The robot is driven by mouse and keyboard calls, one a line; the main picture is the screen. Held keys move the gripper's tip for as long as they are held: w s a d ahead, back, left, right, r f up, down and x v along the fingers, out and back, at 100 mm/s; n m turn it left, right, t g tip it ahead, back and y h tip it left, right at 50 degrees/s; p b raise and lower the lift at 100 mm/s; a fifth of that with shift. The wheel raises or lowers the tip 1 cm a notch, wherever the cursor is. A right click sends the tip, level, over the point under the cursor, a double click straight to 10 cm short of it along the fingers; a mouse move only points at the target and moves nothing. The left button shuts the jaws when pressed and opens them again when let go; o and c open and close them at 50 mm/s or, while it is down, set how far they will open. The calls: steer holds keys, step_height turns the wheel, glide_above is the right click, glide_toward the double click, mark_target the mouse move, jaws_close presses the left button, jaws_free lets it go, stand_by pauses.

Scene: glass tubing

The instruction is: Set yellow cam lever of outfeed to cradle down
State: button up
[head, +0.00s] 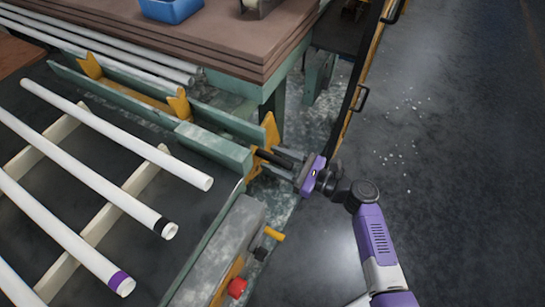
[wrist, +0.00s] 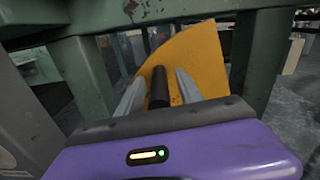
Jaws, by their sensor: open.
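The yellow cam lever (head: 270,132) is a yellow plate at the right end of the green outfeed rail, with a black handle (head: 270,157) sticking out towards my gripper. In the wrist view the yellow plate (wrist: 198,62) fills the middle, and the black handle (wrist: 158,90) points at me. My gripper (head: 277,161) comes from the right. Its two grey fingers (wrist: 158,92) are open, one on each side of the handle, with visible gaps. The fingertips are close to the plate; whether they touch it I cannot tell.
White tubes (head: 95,190) with black or purple bands lie on cream rails at the left. A brown table (head: 235,45) is behind.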

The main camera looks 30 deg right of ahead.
steer(key=shift+w+a, duration=0.3)
steer(key=shift+w, duration=0.1)
steer(key=shift+c, duration=0.4)
jaws_close()
stand_by(0.8)
